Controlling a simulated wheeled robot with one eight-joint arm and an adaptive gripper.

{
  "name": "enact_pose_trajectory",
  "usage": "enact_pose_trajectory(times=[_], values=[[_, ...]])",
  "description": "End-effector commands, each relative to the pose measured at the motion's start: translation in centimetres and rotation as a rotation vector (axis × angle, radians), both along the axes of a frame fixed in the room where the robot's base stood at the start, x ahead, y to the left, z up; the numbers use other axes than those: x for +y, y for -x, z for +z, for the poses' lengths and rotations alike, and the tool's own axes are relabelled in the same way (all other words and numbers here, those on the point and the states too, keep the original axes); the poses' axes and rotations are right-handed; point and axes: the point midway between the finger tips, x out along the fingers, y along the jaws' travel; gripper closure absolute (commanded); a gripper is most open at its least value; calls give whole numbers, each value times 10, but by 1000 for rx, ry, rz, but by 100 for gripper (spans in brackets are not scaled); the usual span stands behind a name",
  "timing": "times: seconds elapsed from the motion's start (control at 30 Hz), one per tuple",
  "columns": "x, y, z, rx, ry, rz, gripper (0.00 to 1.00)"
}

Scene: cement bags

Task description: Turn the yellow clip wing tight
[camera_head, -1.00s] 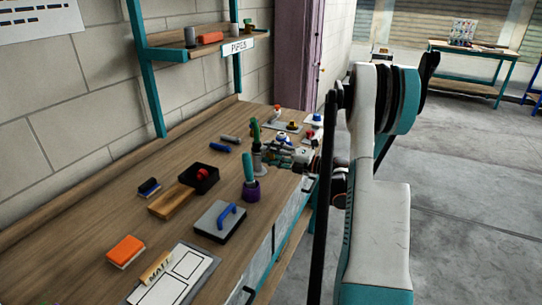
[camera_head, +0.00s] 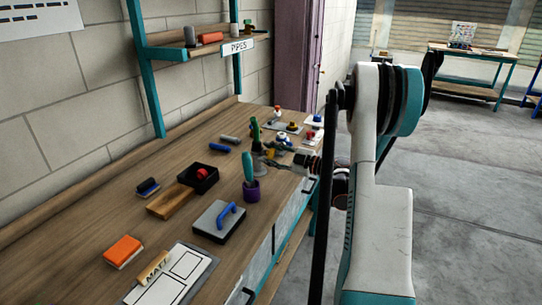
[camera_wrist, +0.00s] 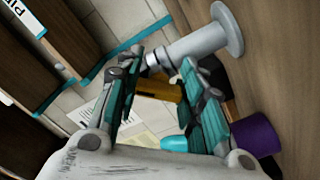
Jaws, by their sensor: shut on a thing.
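The yellow clip wing (camera_wrist: 158,88) lies between the two teal-padded fingers of my gripper (camera_wrist: 165,66) in the wrist view, and the fingers are shut on it. Beyond the fingertips is a grey pipe post (camera_wrist: 200,42) with a round flange, lying across the picture because the wrist is turned. In the head view my gripper (camera_head: 284,160) is at the post (camera_head: 257,165) near the bench's right edge, with a small yellow spot of the wing (camera_head: 270,153) showing. The fingers hide much of the clip.
A purple cup (camera_head: 251,195) holding a teal-handled tool (camera_head: 248,168) stands close in front of the post. A grey float with a blue handle (camera_head: 219,219) and a black tray (camera_head: 211,181) lie nearer. Several small fittings (camera_head: 293,127) crowd the bench behind.

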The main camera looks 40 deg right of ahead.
Motion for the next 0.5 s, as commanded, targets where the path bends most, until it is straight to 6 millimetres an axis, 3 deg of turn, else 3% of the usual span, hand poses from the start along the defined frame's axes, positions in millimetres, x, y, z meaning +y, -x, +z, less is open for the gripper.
enact_pose_trajectory(times=[0.5], values=[[1, 1, -2, 146, -348, -1, 88]])
